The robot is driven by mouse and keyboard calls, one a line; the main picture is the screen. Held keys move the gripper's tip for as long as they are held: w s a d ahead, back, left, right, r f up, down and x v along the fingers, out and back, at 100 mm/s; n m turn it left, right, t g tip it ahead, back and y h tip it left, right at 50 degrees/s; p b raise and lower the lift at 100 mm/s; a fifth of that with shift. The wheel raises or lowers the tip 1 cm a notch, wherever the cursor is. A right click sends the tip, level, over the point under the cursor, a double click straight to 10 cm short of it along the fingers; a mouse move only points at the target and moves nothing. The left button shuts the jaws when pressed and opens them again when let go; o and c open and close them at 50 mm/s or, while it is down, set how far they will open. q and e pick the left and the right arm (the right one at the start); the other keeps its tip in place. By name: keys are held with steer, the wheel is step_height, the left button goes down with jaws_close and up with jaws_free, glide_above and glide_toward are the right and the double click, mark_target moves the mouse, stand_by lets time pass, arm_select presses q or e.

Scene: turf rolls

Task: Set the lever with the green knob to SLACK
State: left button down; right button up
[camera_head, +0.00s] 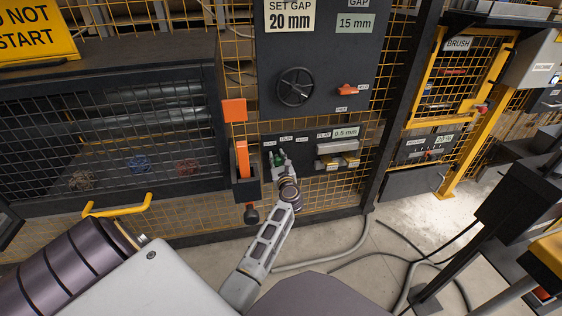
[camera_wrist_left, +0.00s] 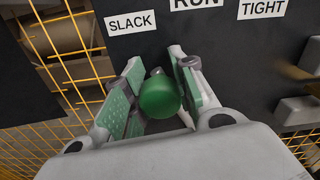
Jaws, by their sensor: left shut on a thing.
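The green knob (camera_wrist_left: 160,97) of the lever sits between the padded fingers of my left gripper (camera_wrist_left: 155,92) in the left wrist view. The gripper is shut on it. In that view the SLACK label (camera_wrist_left: 131,22) is up and left of the knob, the RUN label (camera_wrist_left: 195,3) up and right, and the TIGHT label (camera_wrist_left: 262,8) far right. The knob lies below the gap between SLACK and RUN; the lever's exact setting is not clear. In the head view my left gripper (camera_head: 281,162) is at the small dark lever panel (camera_head: 306,164), with the green knob (camera_head: 277,158) partly hidden. My right gripper is not seen.
Above the lever panel are a black handwheel (camera_head: 296,87) and a red-orange knob (camera_head: 347,90). An orange lever (camera_head: 242,158) stands just left of the panel. Grey rocker blocks (camera_head: 337,147) are to its right. Yellow mesh surrounds the panel. Cables lie on the floor.

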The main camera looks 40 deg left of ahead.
arm_select(q)
steer(key=shift+s+a+f+n, duration=0.15)
steer(key=shift+s+n, duration=0.05)
steer(key=shift+n, duration=0.1)
steer(key=c, duration=1.5)
jaws_free()
steer(key=shift+o, duration=0.2)
